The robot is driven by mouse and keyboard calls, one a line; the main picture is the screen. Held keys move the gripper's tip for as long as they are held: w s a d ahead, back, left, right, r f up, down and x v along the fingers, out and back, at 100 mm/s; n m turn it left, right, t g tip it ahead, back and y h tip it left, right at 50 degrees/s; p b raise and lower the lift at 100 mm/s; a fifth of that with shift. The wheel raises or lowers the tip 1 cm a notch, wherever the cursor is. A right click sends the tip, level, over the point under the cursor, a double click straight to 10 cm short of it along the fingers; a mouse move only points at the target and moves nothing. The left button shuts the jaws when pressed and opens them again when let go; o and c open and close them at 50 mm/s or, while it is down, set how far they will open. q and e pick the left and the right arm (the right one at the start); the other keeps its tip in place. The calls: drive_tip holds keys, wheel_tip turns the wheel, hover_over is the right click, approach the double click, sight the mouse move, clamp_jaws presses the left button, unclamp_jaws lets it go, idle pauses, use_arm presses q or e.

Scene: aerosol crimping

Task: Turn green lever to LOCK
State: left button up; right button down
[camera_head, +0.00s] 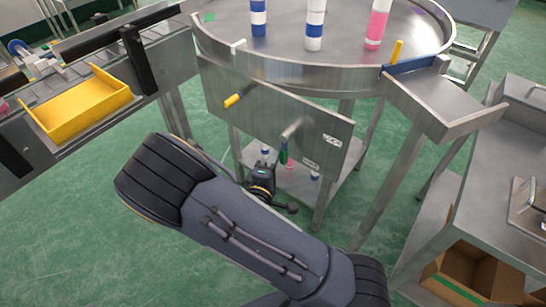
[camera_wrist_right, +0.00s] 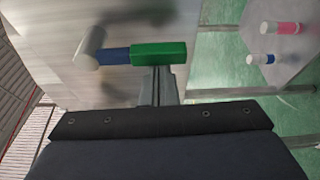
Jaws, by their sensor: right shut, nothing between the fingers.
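The green lever (camera_wrist_right: 158,52) shows in the right wrist view with a blue section and a pale metal hub at its left. In the head view its green end (camera_head: 284,154) hangs down and slightly left from a metal pivot on the steel panel (camera_head: 270,112). My right gripper (camera_wrist_right: 158,73) is shut and empty, with its fingertips right against or just short of the green grip's lower edge; I cannot tell if they touch. My left gripper is not in view.
A yellow-tipped lever (camera_head: 233,101) sits at the panel's upper left. White labels (camera_head: 332,140) are too small to read. Above is a round steel table (camera_head: 275,62) with several cans. More cans stand on the shelf below. A yellow bin (camera_head: 85,105) is at left.

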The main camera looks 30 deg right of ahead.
drive_tip(key=shift+s, duration=0.1)
drive_tip(key=s+d+r+n+g+p, duration=0.3)
drive_tip(key=s+n+p, duration=0.4)
drive_tip(key=p, duration=1.3)
drive_tip(key=shift+s+d+r+n+g+y, duration=0.15)
drive_tip(key=shift+s+r+n+g+y, duration=0.2)
drive_tip(key=shift+r+n+g, duration=0.9)
drive_tip(key=shift+r+n+t, duration=0.25)
drive_tip(key=shift+n+t, duration=0.1)
drive_tip(key=shift+n, duration=0.2)
